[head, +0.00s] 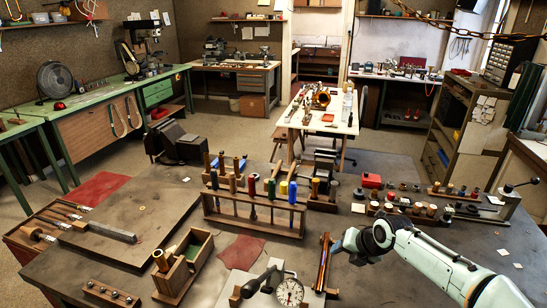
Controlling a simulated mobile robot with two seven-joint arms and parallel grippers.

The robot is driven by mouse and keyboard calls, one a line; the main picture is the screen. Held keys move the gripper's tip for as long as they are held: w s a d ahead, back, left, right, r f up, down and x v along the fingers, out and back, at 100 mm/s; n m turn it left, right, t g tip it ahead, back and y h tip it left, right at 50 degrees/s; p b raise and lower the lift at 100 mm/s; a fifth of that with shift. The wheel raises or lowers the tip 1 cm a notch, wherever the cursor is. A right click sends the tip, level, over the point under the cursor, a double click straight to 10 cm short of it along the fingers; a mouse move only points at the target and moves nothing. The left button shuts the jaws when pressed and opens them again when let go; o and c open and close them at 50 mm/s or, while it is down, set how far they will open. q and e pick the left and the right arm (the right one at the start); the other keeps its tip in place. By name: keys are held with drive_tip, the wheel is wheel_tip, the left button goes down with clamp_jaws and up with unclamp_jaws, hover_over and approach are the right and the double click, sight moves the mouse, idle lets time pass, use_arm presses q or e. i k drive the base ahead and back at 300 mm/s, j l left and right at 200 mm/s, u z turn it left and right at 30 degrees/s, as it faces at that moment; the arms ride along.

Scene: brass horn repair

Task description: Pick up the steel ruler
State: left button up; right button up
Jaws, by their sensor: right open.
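I cannot make out the steel ruler for certain. A narrow, shiny strip (323,262) with brown and bluish tones lies lengthwise on the front workbench, just left of my right gripper; I cannot tell whether it is the ruler. My right gripper (341,244) reaches in from the right above the bench, open, with nothing seen between its fingers. It appears apart from the strip. My left gripper is not in view.
A wooden rack (253,214) of coloured handles stands mid-bench. A dial gauge (289,292) is at the front, a wooden box (178,277) to its left. Small parts crowd the right; a grey bar (112,232) lies on the left board. Bare bench shows right of the rack.

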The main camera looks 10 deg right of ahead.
sight(125, 235)
drive_tip(key=k+j, duration=0.8)
